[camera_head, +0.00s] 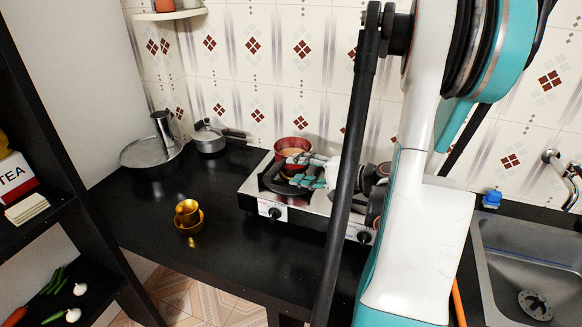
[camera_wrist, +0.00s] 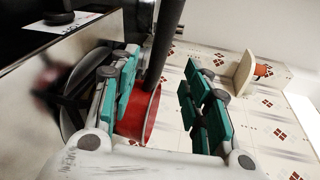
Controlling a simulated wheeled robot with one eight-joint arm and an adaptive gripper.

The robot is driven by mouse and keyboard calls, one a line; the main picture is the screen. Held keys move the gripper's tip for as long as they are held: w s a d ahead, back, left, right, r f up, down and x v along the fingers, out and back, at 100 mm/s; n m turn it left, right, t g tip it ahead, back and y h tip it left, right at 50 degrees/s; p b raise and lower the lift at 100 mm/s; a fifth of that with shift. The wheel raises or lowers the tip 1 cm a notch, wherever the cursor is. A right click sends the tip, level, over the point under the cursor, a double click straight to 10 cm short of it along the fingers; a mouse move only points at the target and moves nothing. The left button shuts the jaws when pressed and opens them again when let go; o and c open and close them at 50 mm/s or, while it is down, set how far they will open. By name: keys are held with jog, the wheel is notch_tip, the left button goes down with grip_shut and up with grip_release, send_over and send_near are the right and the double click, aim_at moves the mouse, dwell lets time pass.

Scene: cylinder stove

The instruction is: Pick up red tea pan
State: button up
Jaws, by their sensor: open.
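The red tea pan (camera_head: 291,146) sits at the left burner of the stove in the head view, with a light brown content visible inside. My gripper (camera_head: 306,172) is in front of it and hides part of it. In the wrist view the red pan (camera_wrist: 140,118) lies between and beyond the two teal-padded fingers, nearer the left one. A dark bar that looks like its handle (camera_wrist: 164,45) runs up through the gap. My gripper (camera_wrist: 161,65) is open, its fingers apart with the bar between them. Whether either finger touches the pan cannot be told.
The stove (camera_head: 247,190) stands on the black counter (camera_head: 240,255). A lidded pot (camera_head: 208,141) and a wide pan (camera_head: 150,153) stand at left. Golden cups (camera_head: 187,213) are in front. A sink (camera_head: 485,265) is at right. The tiled wall is close behind.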

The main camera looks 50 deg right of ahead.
aim_at(282, 168)
jog(key=x, duration=0.2)
jog(key=shift+w+f, duration=0.1)
jog(key=shift+w, duration=0.2)
jog(key=b+x, duration=0.1)
jog(key=x, duration=0.1)
jog(key=b+x, duration=0.1)
jog(key=x, duration=0.1)
jog(key=shift+d+f, duration=0.2)
jog(key=shift+f, duration=0.05)
jog(key=shift+w+a, duration=0.1)
jog(key=shift+w, duration=0.45)
grip_shut()
